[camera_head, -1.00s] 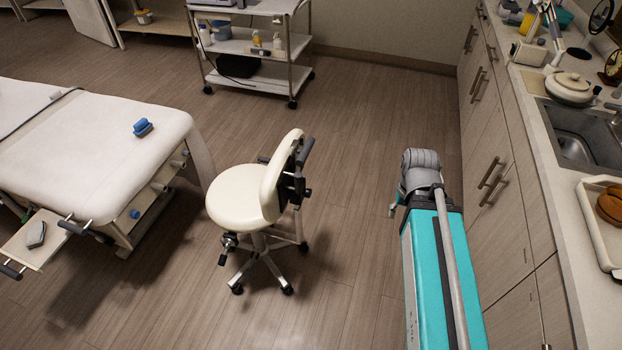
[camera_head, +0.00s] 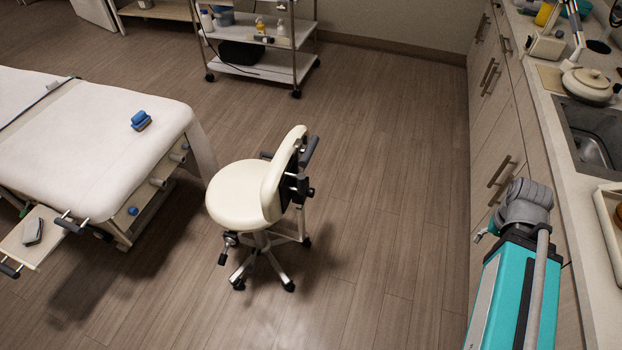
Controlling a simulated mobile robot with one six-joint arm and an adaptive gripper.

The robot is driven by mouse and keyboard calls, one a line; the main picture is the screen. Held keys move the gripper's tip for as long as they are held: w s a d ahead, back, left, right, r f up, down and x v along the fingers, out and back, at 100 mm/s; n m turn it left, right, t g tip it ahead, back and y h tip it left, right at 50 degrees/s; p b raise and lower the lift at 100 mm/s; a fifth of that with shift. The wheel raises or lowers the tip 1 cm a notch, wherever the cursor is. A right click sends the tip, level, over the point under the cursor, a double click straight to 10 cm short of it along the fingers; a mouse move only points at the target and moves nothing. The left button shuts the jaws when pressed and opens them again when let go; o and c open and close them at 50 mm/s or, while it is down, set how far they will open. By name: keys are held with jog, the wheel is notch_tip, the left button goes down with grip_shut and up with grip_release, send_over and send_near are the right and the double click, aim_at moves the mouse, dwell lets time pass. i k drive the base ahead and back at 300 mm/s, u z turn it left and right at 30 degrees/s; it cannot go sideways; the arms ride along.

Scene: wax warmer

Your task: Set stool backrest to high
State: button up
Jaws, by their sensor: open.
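The stool (camera_head: 237,195) has a cream round seat, a curved cream backrest and a wheeled metal base. It stands on the floor near the middle of the view. Its backrest (camera_head: 283,173) is upright on the right side of the seat, with a dark bracket, a knob (camera_head: 301,188) and a bar behind it. I cannot tell its height setting. A lever with a dark grip hangs under the seat. My gripper cannot be made out; my grey and teal arm parts show at the lower right, well apart from the stool.
A white treatment bed (camera_head: 95,150) with a blue item (camera_head: 140,121) on it stands left of the stool. A metal trolley (camera_head: 265,65) is at the back. A counter with a sink (camera_head: 597,135) runs along the right. The floor between stool and counter is clear.

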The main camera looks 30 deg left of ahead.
aim_at(277, 189)
jog(key=z, duration=0.05)
jog(key=k, duration=1)
jog(key=u, duration=1.7)
jog(key=i, duration=0.5)
jog(key=z, duration=0.1)
